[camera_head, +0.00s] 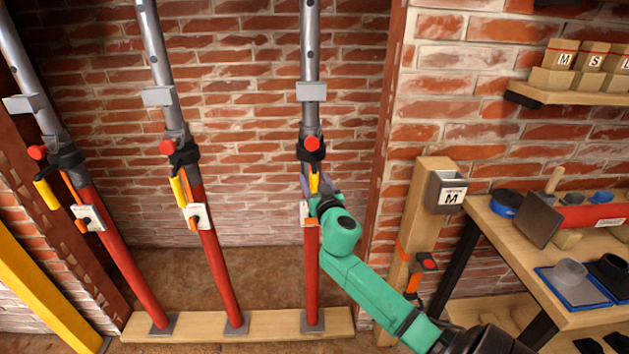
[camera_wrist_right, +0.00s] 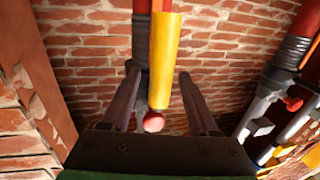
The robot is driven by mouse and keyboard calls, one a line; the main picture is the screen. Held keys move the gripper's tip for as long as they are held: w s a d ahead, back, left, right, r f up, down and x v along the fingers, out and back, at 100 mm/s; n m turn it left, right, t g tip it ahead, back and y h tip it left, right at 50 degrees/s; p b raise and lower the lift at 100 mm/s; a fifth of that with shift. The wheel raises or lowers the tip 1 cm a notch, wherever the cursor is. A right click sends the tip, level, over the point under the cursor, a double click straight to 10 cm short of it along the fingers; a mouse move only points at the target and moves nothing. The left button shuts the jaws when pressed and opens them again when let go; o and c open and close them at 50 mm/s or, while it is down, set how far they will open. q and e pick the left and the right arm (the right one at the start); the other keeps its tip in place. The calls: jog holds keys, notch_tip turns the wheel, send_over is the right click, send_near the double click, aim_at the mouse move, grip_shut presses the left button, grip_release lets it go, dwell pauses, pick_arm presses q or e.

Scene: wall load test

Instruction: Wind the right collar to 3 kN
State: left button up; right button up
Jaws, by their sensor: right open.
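The right prop has a red lower tube (camera_head: 312,270), a grey upper tube (camera_head: 310,45) and a dark collar (camera_head: 311,152) with a red knob (camera_head: 312,143). A yellow handle (camera_head: 314,182) hangs below this collar. My right gripper (camera_head: 316,186) is at the handle, its arm coming from the lower right. In the right wrist view the fingers (camera_wrist_right: 158,76) stand apart, one on each side of the yellow handle (camera_wrist_right: 165,55), with visible gaps. The red knob (camera_wrist_right: 154,121) shows between them. A white plate (camera_head: 304,213) on the prop is partly hidden by my gripper. My left gripper is not in view.
Two similar props stand to the left, a middle one (camera_head: 217,265) and a left one (camera_head: 125,265). All stand on a wooden sole board (camera_head: 270,322). A wooden post (camera_head: 398,262) with a grey box (camera_head: 446,191) and a workbench (camera_head: 500,222) are on the right.

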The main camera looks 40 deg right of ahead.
grip_shut()
dwell(1.3)
